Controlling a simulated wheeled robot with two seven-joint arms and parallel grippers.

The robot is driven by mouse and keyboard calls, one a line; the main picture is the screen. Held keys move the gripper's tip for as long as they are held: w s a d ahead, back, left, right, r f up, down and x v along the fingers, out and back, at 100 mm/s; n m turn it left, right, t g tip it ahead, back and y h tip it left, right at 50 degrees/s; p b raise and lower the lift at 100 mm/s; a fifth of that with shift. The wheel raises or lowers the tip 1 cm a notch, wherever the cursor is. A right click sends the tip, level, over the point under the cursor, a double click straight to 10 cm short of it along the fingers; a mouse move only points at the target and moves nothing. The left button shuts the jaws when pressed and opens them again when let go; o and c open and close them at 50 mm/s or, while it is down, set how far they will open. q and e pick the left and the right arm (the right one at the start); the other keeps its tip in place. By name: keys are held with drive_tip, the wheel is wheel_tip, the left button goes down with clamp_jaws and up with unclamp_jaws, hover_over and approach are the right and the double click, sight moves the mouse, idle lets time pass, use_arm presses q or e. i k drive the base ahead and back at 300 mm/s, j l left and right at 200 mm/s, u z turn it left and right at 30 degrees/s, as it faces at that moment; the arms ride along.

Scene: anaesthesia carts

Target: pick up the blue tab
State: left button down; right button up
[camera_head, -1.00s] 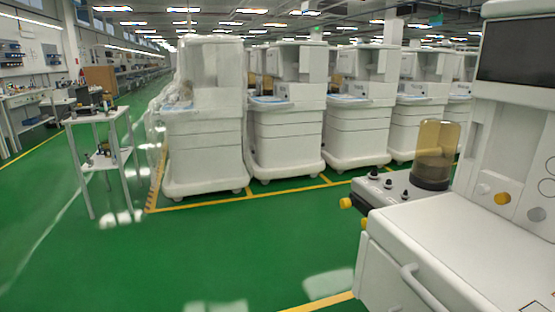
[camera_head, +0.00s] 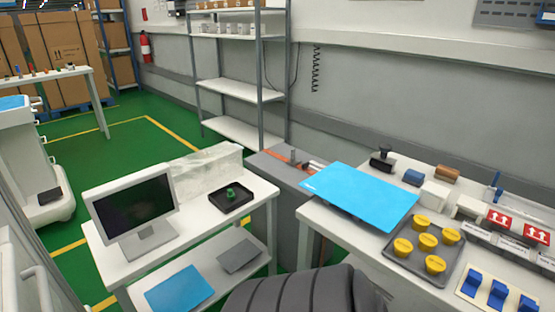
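Several blue tabs (camera_head: 497,294) stand in a row on a cream plate (camera_head: 462,294) at the bottom right, on the white workbench. The rightmost tab is close to the picture's lower edge. The frame does not show which one is the task's tab. Neither of my grippers is in view.
Left of the plate, a grey tray (camera_head: 443,276) holds several yellow knobs. A blue mat (camera_head: 360,194) and small parts lie behind. A dark ribbed shape (camera_head: 300,291) rises at the bottom centre. A monitor (camera_head: 133,206) stands on a white table (camera_head: 187,233) at left.

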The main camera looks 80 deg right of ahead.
sight(498, 291)
drive_tip(key=z, duration=4.35)
